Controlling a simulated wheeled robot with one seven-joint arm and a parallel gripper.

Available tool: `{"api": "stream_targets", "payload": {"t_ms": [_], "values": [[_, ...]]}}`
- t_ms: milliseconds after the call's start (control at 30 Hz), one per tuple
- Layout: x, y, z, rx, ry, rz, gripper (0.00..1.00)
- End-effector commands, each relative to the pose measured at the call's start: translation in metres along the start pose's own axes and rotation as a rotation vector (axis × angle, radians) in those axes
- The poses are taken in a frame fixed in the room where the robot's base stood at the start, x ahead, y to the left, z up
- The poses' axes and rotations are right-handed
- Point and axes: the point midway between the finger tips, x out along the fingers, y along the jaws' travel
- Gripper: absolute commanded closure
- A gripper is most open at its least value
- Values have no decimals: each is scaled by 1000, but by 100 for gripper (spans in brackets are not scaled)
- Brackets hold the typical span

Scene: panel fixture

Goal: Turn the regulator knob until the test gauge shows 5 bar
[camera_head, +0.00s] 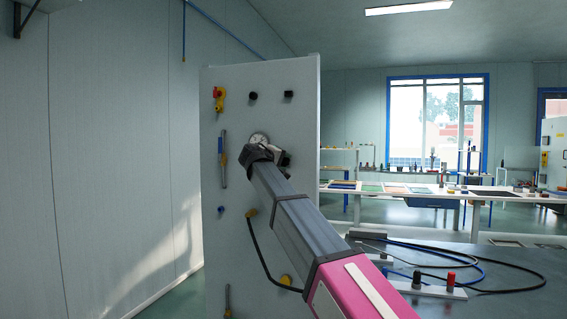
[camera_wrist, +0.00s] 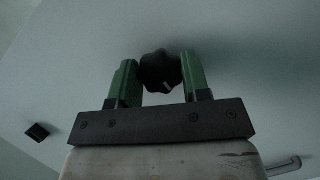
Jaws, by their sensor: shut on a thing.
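The regulator knob (camera_wrist: 160,71) is black and lobed with a pale pointer mark. In the wrist view it sits between the green fingers of my gripper (camera_wrist: 160,76), which is shut on it. In the head view my arm reaches up to the white panel (camera_head: 300,120), and my gripper (camera_head: 283,158) and the knob are mostly hidden by the wrist.
A red and yellow emergency stop (camera_head: 218,93) and two black fittings (camera_head: 253,96) are higher on the panel. A black cable (camera_head: 258,252) loops between yellow fittings below my arm. A bench (camera_head: 500,262) with cables and terminals stands at the right.

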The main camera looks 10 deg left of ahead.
Motion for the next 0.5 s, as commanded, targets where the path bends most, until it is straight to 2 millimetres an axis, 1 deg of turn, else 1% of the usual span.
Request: {"api": "stream_targets", "payload": {"t_ms": [233,267,300,333,500], "values": [[0,0,0,1,-1,-1,80],[0,0,0,1,-1,-1,47],[0,0,0,1,-1,-1,34],[0,0,0,1,-1,-1,31],[0,0,0,2,0,-1,31]]}}
